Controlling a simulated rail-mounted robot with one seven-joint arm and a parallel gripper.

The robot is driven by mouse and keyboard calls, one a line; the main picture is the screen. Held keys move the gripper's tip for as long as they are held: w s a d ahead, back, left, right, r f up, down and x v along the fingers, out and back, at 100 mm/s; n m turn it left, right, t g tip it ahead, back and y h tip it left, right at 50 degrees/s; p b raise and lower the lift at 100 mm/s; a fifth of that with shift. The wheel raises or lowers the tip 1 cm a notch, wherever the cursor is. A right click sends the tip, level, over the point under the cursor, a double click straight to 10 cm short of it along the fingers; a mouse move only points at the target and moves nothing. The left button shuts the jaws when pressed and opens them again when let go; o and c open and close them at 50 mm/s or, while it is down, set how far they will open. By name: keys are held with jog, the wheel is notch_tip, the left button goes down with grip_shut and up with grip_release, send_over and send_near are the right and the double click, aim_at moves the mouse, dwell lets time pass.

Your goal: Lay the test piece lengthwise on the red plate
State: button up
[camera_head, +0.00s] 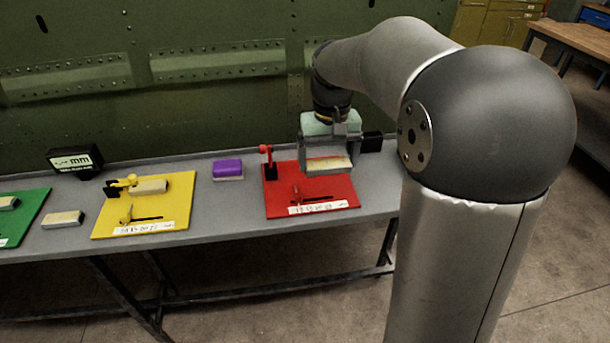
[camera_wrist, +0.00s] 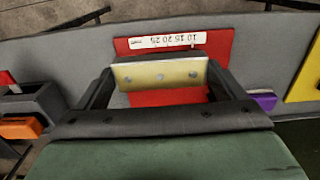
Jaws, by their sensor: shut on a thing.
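The red plate (camera_head: 345,200) lies on the right part of the grey bench, with a printed scale strip along its front edge and a red clamp at its back left. My gripper (camera_head: 328,168) is above the red plate and shut on the test piece (camera_head: 328,163), a pale block with a yellowish face. In the wrist view, the test piece (camera_wrist: 160,74) spans between the two fingers, with small dark dots on its face. The red plate (camera_wrist: 222,45) shows behind it, partly hidden. I cannot tell whether the piece touches the plate.
A purple-topped block (camera_head: 227,169) lies left of the red plate. A yellow plate (camera_head: 170,213) holds a clamp and a pale block (camera_head: 148,186). Another pale block (camera_head: 63,219) lies between it and the green plate (camera_head: 22,222). A dark display (camera_head: 75,160) stands at the back.

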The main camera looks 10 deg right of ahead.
jog(key=w+f+p, duration=0.1)
jog(key=w+f, duration=0.2)
jog(key=w, duration=0.1)
jog(key=w+a+f+p, duration=0.1)
jog(key=w+f, duration=0.1)
jog(key=w, duration=0.3)
jog(key=w+a+f, duration=0.1)
jog(key=w+f, duration=0.2)
jog(key=w, duration=0.1)
jog(key=shift+w+f+p, duration=0.25)
jog(key=shift+f+p, duration=0.1)
jog(key=shift+p, duration=0.05)
jog(key=shift+w+f, duration=0.3)
jog(key=shift+f, duration=0.1)
jog(key=shift+w+f, duration=0.15)
jog(key=shift+f, duration=1.5)
jog(key=shift+f, duration=0.15)
jog(key=o, duration=0.6)
jog(key=shift+o, duration=0.6)
